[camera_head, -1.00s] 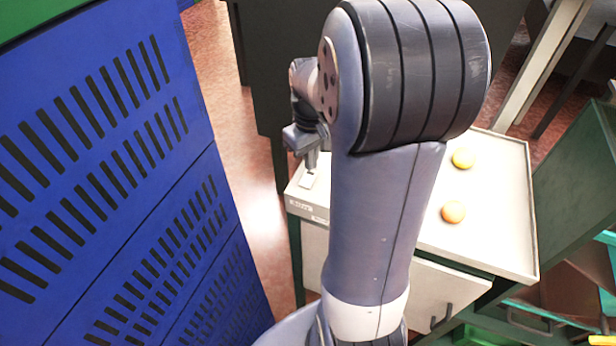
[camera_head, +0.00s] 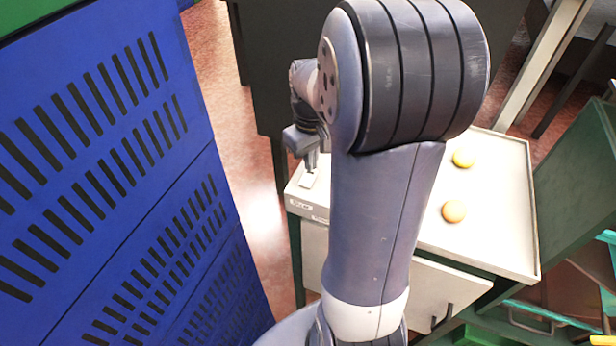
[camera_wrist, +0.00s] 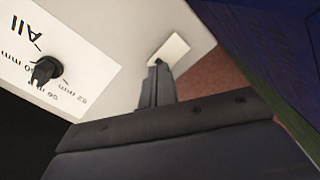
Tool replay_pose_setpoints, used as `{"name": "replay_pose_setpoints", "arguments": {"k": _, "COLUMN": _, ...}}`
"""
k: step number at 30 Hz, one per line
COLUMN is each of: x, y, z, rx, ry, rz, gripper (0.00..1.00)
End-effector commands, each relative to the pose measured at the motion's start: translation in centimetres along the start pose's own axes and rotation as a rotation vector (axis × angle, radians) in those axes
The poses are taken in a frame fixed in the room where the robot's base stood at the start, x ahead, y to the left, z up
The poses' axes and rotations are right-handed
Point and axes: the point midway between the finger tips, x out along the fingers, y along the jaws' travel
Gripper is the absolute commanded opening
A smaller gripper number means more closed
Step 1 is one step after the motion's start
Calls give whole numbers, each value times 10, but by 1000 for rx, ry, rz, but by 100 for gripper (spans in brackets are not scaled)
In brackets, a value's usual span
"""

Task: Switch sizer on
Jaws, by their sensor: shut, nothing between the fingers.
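The sizer's white top panel shows in the wrist view. On it are a black selector knob (camera_wrist: 45,71) on a white label plate (camera_wrist: 60,45) with size marks and "All", and a small pale switch plate (camera_wrist: 168,50) near the panel's edge. My gripper (camera_wrist: 158,68) is shut and empty, its fingertips at the switch plate and covering part of it. A small dark part shows beside the tips; I cannot tell whether they touch it or which way the switch is set. In the head view my gripper (camera_head: 311,166) points down at the switch plate (camera_head: 309,181) on the cabinet's left corner.
Two oranges (camera_head: 454,211) (camera_head: 463,158) lie on the white cabinet top (camera_head: 500,235), right of my arm. A blue slotted crate stack (camera_head: 110,180) stands at the left. Green framing and bins (camera_head: 580,180) are at the right. A strip of floor (camera_head: 262,190) is clear between.

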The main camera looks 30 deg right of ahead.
Motion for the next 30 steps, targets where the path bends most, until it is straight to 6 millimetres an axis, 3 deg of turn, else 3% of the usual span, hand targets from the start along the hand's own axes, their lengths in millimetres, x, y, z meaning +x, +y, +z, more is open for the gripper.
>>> {"name": "replay_pose_setpoints", "arguments": {"k": 30, "x": 12, "y": 0, "z": 0, "rx": 0, "ry": -1, "rz": -1, "gripper": 0}}
